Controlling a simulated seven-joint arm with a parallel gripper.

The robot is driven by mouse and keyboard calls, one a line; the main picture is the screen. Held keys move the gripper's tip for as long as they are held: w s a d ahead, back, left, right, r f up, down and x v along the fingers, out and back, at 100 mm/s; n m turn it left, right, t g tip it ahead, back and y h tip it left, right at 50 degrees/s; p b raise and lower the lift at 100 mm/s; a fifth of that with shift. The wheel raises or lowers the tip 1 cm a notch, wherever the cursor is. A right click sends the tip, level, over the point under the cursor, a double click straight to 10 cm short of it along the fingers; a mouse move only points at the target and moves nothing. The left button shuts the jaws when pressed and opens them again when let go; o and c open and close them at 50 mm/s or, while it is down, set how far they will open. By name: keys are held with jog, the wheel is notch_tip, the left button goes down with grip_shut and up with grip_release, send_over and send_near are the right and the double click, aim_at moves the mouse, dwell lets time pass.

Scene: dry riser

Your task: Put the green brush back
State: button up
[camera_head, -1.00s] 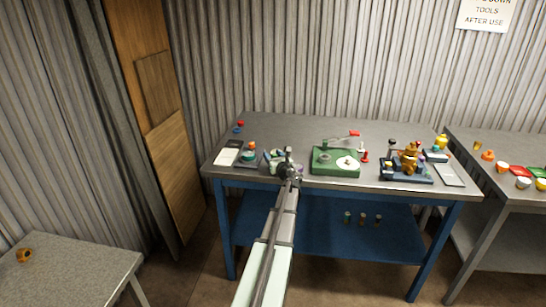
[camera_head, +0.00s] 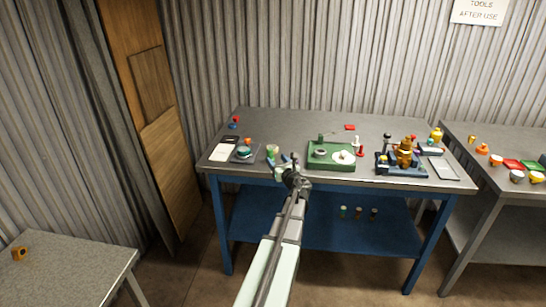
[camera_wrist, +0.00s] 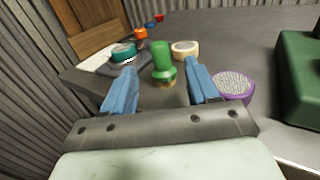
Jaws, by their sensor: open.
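In the wrist view, a short green cylinder with a brassy lower end (camera_wrist: 162,62) stands on the grey bench top; it looks like the green brush, though its bristles are not clear. My gripper (camera_wrist: 160,72) has its two blue fingers spread apart and empty. The green piece shows in the gap between them, beyond the fingertips, and no contact is visible. In the head view, my gripper (camera_head: 287,166) is at the front edge of the bench, left of the green fixture (camera_head: 321,162). The brush is hard to tell apart there.
A purple round pot with a grey textured top (camera_wrist: 233,87) lies just right of the right finger. A cream ring (camera_wrist: 185,48) and a teal-topped piece (camera_wrist: 123,50) stand close behind. A blue-grey machine (camera_head: 402,168) is further right.

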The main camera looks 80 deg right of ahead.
jog(key=shift+v, duration=1.25)
dwell(0.3)
